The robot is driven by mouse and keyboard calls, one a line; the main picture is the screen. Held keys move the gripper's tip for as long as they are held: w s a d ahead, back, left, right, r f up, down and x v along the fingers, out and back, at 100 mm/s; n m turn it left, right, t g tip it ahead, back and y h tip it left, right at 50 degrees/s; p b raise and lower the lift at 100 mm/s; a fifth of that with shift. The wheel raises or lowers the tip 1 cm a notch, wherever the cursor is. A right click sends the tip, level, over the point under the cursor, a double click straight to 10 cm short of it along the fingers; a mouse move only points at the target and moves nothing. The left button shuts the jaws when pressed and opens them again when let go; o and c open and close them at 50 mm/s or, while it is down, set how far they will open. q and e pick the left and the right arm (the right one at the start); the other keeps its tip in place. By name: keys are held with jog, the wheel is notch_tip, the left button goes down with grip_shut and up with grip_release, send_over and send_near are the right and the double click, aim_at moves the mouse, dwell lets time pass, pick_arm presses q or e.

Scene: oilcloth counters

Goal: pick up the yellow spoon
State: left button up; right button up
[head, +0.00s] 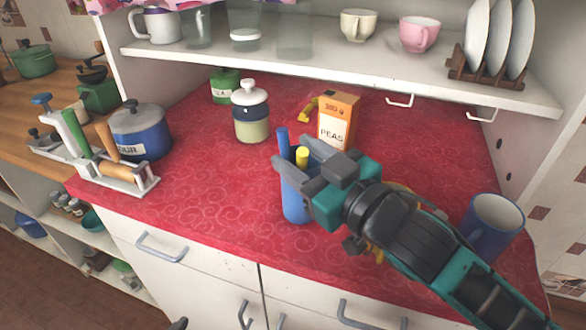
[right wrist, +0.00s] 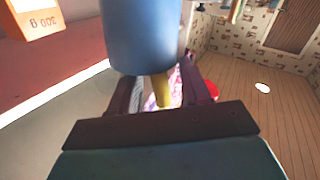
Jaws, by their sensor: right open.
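A yellow spoon handle (head: 302,156) sticks up out of a blue cup (head: 296,205) on the red counter. A blue handle (head: 283,139) stands in the same cup. My right gripper (head: 292,153) is open, at the cup's rim, with its fingers on either side of the yellow handle. The right wrist view, which is upside down, shows the yellow handle (right wrist: 161,90) between the fingers and the blue cup (right wrist: 145,38) beyond them. I cannot tell whether a finger touches the handle. The spoon's lower part is hidden in the cup.
An orange peas box (head: 338,120) stands behind the gripper, with a small yellow object (head: 309,108) beside it. A lidded jar (head: 250,115) is behind left. A blue mug (head: 490,226) is at the right. My right arm partly hides yellow things.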

jog(key=shift+s+d, duration=0.1)
jog(key=shift+s, duration=0.05)
jog(key=shift+c, duration=0.5)
grip_shut()
